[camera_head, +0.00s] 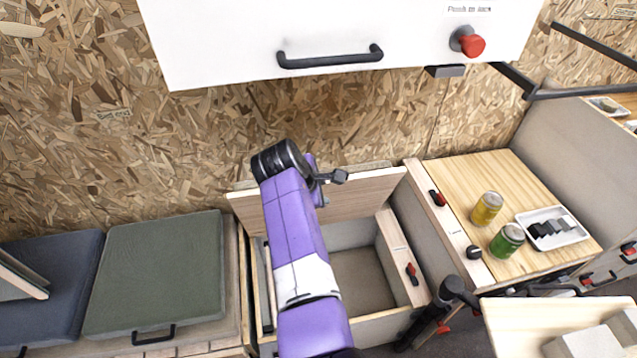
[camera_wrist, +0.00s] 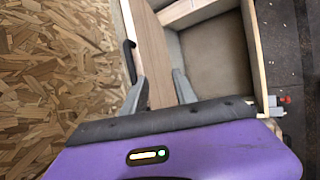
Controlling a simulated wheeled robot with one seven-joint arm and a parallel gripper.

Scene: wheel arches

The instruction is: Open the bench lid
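The bench lid (camera_head: 360,205), a pale wooden panel, stands raised and tilted back near the chipboard wall. The bench box (camera_head: 362,278) below it is open, and its grey inside shows. My gripper (camera_head: 333,187) is at the lid's upper edge, partly hidden by my purple arm. In the wrist view, my gripper's fingers (camera_wrist: 159,76) are spread apart, with the lid's wooden face (camera_wrist: 152,50) showing between them. A black handle (camera_wrist: 130,60) shows at the lid's left edge. I cannot tell whether either finger touches the lid.
A white overhead cabinet (camera_head: 230,40) with a black handle hangs above. A green cushion (camera_head: 155,270) lies at left. A pale tabletop (camera_head: 515,325) is at lower right.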

